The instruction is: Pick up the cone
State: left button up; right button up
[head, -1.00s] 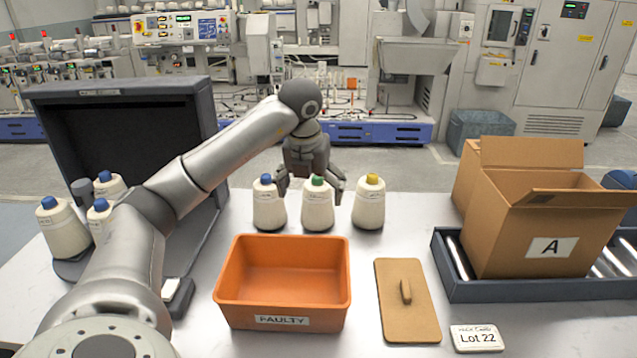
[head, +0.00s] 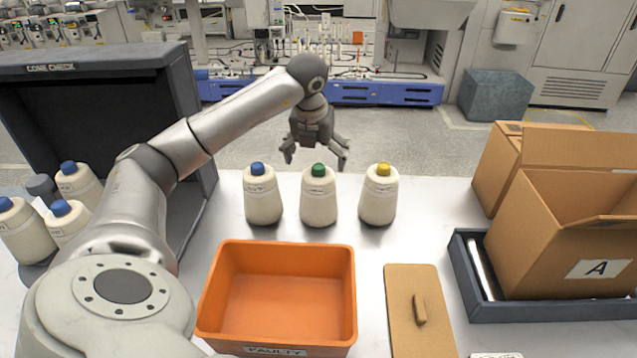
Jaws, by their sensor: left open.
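Three cream cones stand upright in a row on the white table. One has a blue top (head: 263,197), the middle one a green top (head: 319,199), and the right one a yellow top (head: 379,198). My left gripper (head: 315,160) is open and empty, with fingers spread, above and behind the green-topped cone in the picture. It appears apart from all three cones. More blue-topped cones (head: 25,233) stand at the far left by the dark cone-check box (head: 100,62). My right gripper is not in view.
An orange bin (head: 337,257) labelled FAULTY stands in front of the row. A tan board with a handle (head: 408,280) lies to its right. A cardboard box marked A (head: 530,250) sits in a dark roller tray (head: 520,312) at the right.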

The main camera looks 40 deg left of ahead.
aim_at(318, 167)
pick_arm(q)
jog(key=shift+w+f+p, duration=0.2)
jog(key=shift+f+p, duration=0.15)
jog(key=shift+f, duration=0.35)
jog(key=x, duration=0.1)
jog(key=p+x, duration=0.1)
jog(key=x, duration=0.1)
jog(key=shift+d+f, duration=0.15)
jog(key=shift+f, duration=0.3)
jog(key=shift+w+f, duration=0.1)
jog(key=shift+f, duration=0.05)
jog(key=c, duration=1.8)
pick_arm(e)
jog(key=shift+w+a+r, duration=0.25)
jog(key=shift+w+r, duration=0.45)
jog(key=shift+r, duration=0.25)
